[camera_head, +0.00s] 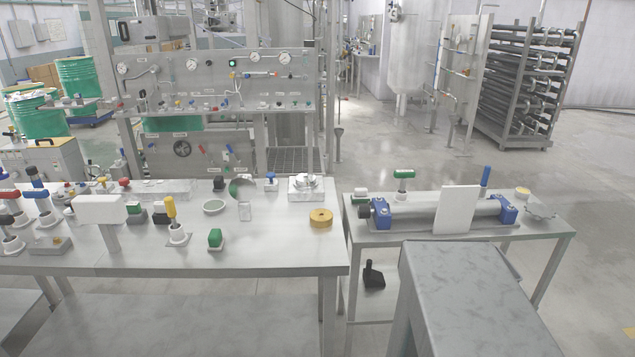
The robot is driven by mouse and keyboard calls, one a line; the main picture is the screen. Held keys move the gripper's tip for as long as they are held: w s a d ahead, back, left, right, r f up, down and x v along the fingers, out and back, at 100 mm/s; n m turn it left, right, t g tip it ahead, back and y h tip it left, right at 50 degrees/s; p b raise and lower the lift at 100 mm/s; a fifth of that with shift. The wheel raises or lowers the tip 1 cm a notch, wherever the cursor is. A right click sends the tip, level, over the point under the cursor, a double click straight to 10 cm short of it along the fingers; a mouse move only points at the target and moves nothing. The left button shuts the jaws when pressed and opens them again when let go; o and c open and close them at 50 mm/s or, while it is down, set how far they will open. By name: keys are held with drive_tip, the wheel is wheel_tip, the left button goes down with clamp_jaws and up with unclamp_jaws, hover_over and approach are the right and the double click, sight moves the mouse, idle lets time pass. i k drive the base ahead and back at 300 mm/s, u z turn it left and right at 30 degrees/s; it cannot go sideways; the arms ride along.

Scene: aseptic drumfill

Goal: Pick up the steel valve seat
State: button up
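I cannot tell for sure which part is the steel valve seat. One candidate is a small round steel piece (305,180) on top of a pale square block (306,195) at the back right of the left workbench (280,255). Another is a shallow, pale grey round part (214,207) lying near the middle of the same bench. Both are small in this view, and their shapes are hard to make out. My gripper is not in view, and nothing is seen touching either part.
A yellow ring (320,218), a green-topped block (215,239) and a yellow-handled valve (171,222) stand nearby. Several valves crowd the bench's left. A right table (545,229) holds a steel cylinder in blue brackets (381,213) and a white panel (456,210).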

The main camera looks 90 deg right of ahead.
sight(304, 180)
drive_tip(key=z, duration=1.2)
drive_tip(key=i, duration=1)
drive_tip(key=u, duration=0.1)
